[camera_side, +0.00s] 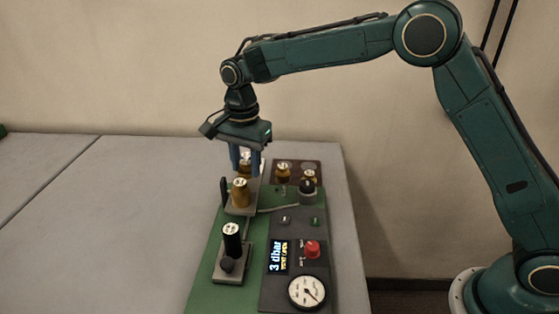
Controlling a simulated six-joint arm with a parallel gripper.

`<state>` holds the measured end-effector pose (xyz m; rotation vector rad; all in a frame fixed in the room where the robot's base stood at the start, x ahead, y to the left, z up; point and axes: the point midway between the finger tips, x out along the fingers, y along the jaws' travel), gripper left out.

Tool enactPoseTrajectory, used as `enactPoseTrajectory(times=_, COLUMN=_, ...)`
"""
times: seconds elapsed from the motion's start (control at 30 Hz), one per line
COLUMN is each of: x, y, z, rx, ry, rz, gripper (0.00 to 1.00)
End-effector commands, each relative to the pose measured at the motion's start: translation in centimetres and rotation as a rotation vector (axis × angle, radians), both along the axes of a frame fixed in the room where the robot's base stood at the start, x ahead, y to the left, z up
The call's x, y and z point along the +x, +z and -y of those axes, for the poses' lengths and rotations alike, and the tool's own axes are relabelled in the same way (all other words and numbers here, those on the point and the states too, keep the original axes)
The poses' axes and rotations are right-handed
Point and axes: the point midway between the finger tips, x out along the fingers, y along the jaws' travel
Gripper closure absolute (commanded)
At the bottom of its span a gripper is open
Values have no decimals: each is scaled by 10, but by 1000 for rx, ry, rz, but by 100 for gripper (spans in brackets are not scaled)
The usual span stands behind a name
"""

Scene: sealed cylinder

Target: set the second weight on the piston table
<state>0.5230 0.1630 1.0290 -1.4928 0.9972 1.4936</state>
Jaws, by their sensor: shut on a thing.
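My gripper (247,172) hangs over the back of the green bench plate, its blue fingers pointing down. It is shut on a brass weight (246,158) with a pale top, partly hidden by the fingers. Another brass weight (240,190) stands upright just below and in front of the fingers, on the piston unit with its grey base (238,211). The piston table under that weight is hidden. Whether the held weight touches anything below, I cannot tell. A brown tray (310,164) at the back right bears brass weights (283,172).
A black cylinder (231,238) with a white top stands on a grey base in front. To the right are a display (278,257) reading 3 dbar, a red knob (312,249) and a round gauge (308,291). The grey table (100,220) on the left is clear.

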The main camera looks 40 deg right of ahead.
Motion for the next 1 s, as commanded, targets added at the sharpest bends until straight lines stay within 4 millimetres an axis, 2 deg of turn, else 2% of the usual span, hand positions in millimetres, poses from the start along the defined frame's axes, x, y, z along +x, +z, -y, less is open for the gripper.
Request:
enactPoseTrajectory(times=0.2, x=0, y=-18, z=0, rx=0, ry=0, rz=0, gripper=92)
enactPoseTrajectory(times=0.63, x=0, y=-21, z=0, rx=0, ry=0, rz=1, gripper=92)
enactPoseTrajectory(times=0.67, x=0, y=-21, z=0, rx=0, ry=0, rz=1, gripper=61)
enactPoseTrajectory(times=0.73, x=0, y=-21, z=0, rx=0, ry=0, rz=1, gripper=47)
enactPoseTrajectory(times=0.77, x=0, y=-21, z=0, rx=0, ry=0, rz=1, gripper=43)
enactPoseTrajectory(times=1.0, x=0, y=-21, z=0, rx=0, ry=0, rz=1, gripper=43)
